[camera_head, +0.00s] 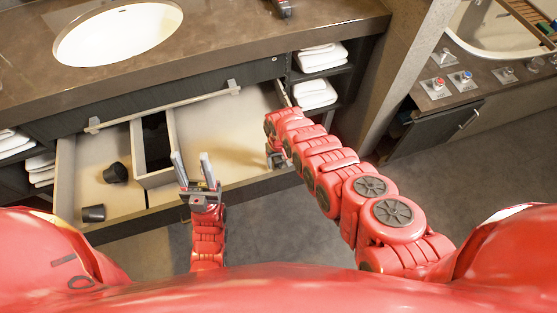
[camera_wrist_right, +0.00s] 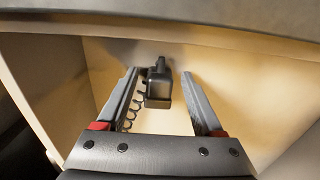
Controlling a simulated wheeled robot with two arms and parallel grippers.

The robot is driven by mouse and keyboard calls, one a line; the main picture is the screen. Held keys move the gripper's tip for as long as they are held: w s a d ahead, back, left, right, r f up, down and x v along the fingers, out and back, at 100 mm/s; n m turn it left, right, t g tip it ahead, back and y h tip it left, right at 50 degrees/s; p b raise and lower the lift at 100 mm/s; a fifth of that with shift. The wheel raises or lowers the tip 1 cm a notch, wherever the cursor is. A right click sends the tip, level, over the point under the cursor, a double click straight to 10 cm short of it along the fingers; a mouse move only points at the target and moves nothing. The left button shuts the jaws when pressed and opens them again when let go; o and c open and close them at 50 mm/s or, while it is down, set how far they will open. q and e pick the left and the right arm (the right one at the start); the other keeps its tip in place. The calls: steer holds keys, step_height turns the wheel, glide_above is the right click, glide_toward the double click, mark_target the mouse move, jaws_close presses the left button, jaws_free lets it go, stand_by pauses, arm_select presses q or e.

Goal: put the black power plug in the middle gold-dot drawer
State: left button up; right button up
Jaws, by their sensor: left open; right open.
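The black power plug (camera_wrist_right: 158,88) shows in the right wrist view, between the two fingers of my right gripper (camera_wrist_right: 158,76). The fingers are open, with a gap on the plug's right side; I cannot tell whether the left finger touches it. The plug is hidden in the head view. There, my right gripper (camera_head: 276,158) is at the right part of an open drawer (camera_head: 215,130), mostly covered by its own arm. My left gripper (camera_head: 193,166) is open and empty, above the drawer's front edge. I cannot make out any gold dots.
Dividers split the drawer into a left section, a narrow dark middle section (camera_head: 156,140) and a wide right section. Black cup-like objects (camera_head: 116,172) (camera_head: 94,213) lie in the left section. The counter (camera_head: 215,50) overhangs behind. Folded towels (camera_head: 318,95) fill side shelves.

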mark_target(278, 161)
step_height(278, 161, up, 9)
steer(key=p, duration=0.5)
steer(key=shift+f, duration=0.15)
steer(key=shift+r, duration=1.55)
